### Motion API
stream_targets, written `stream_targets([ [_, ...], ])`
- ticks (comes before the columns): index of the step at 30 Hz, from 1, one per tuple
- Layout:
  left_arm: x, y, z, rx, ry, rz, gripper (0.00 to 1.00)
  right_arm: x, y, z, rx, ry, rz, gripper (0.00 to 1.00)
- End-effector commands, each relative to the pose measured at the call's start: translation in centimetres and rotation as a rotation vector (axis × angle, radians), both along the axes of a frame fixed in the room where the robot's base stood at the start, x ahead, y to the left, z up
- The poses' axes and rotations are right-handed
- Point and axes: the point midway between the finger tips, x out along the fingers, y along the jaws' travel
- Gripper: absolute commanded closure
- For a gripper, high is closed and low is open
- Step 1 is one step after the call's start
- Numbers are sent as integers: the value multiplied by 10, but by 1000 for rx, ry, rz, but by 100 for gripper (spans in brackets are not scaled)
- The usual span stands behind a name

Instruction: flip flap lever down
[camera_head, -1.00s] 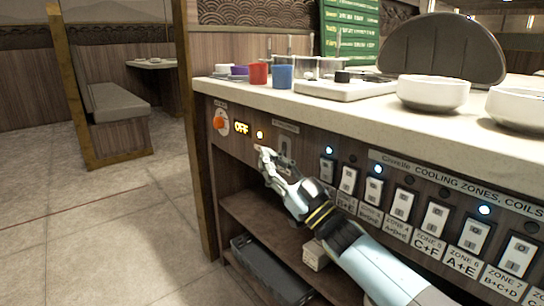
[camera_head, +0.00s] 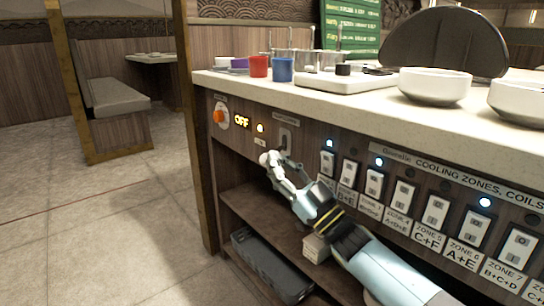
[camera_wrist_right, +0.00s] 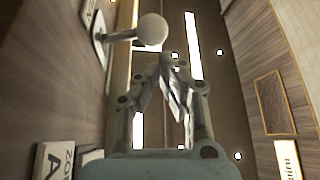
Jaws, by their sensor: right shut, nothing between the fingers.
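The flap lever's pale plate with a dark slot (camera_head: 286,140) is on the counter's front panel, right of the OFF display. In the right wrist view the lever's round pale knob (camera_wrist_right: 152,32) sits on a short stem that sticks out from its plate. My right gripper (camera_head: 270,160) is at the panel just below and left of the slot plate. In the right wrist view its fingers (camera_wrist_right: 172,62) are closed together and empty, close to the knob. I cannot tell whether they touch it. The gripper partly hides the lever in the head view. My left gripper is not in view.
An orange dial (camera_head: 220,116) is left of the lever. A row of white rocker switches (camera_head: 374,184) runs to the right. Bowls (camera_head: 435,85) and red and blue cups (camera_head: 259,66) stand on the counter above. A shelf with a dark box (camera_head: 268,265) is below.

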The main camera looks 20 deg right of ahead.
Motion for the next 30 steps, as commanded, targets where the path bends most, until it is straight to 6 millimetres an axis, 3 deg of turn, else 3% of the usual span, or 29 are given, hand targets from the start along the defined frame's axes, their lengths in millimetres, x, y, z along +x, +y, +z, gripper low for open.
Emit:
stream_targets([
  [6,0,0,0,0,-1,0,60,-38,-20,-25,-3,3,0,100],
  [13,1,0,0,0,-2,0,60,-66,-35,-43,-2,1,0,100],
  [30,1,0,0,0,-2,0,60,-75,-39,-48,-1,0,0,100],
])
